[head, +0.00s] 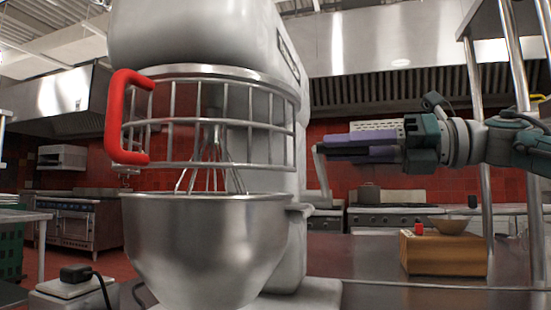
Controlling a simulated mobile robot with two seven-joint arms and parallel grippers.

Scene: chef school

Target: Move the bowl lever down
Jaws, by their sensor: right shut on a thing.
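A large grey stand mixer stands in the middle of the head view with its steel bowl (205,240) under a wire guard (215,115) and a whisk (212,160). The bowl lever (321,178) is a thin grey metal rod to the right of the mixer column. It rises to the fingertips of my right gripper (335,148). The purple fingers are shut on the lever's upper end, which they partly hide. My left gripper is out of view.
A red handle (112,118) sticks out at the guard's left. Steel posts (487,160) rise near that arm.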

